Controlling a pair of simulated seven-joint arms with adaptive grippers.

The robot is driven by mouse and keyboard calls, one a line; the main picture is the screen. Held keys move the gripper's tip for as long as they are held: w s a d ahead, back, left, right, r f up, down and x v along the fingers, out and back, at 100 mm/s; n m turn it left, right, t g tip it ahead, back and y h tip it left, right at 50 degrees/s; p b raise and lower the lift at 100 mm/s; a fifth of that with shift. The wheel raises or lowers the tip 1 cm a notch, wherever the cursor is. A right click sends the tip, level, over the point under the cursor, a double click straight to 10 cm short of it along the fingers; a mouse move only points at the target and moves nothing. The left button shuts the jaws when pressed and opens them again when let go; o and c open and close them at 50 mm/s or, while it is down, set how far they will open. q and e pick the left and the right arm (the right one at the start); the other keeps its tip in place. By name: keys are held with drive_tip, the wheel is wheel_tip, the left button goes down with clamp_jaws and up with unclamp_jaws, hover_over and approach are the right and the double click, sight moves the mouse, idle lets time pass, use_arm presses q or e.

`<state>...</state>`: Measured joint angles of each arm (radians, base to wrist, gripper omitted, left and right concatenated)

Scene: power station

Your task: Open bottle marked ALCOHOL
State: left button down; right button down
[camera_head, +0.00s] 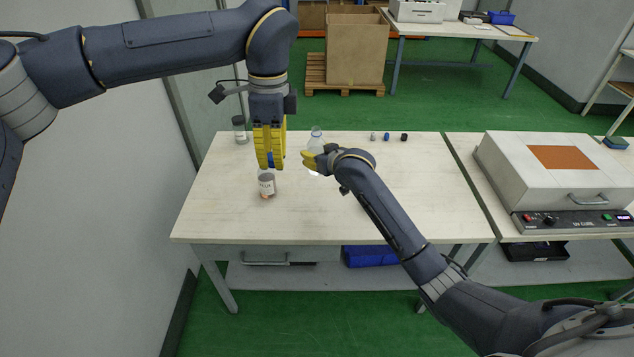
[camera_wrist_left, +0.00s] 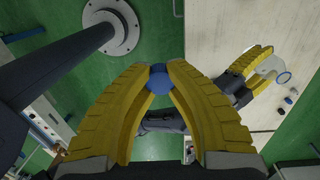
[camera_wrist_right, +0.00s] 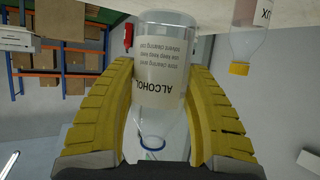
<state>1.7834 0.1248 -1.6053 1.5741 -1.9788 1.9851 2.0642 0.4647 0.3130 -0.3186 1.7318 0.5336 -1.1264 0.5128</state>
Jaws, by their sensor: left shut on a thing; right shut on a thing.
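The clear ALCOHOL bottle (camera_wrist_right: 160,80) is between my right gripper's yellow fingers (camera_wrist_right: 155,110), its label facing the right wrist camera. Its mouth looks open, with a blue ring at the neck (camera_wrist_right: 152,142). In the head view my right gripper (camera_head: 312,160) is shut on this bottle (camera_head: 316,138), hiding much of it; I cannot tell whether its base touches the table. My left gripper (camera_head: 270,160) points down, left of the bottle. It is shut on a round blue cap (camera_wrist_left: 158,80), held at its fingertips, apart from the bottle neck (camera_wrist_left: 284,77).
A labelled bottle (camera_head: 267,186) stands in front of my left gripper. A dark-topped jar (camera_head: 240,130) is at the table's back left. Small grey, blue and black pieces (camera_head: 387,137) lie at the back. The table's (camera_head: 420,195) right side is clear. A UV cure box (camera_head: 560,165) stands further right.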

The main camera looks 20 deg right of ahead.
drive_tip(key=shift+f, duration=5.7)
drive_tip(key=shift+f, duration=0.15)
drive_tip(key=c, duration=0.6)
unclamp_jaws()
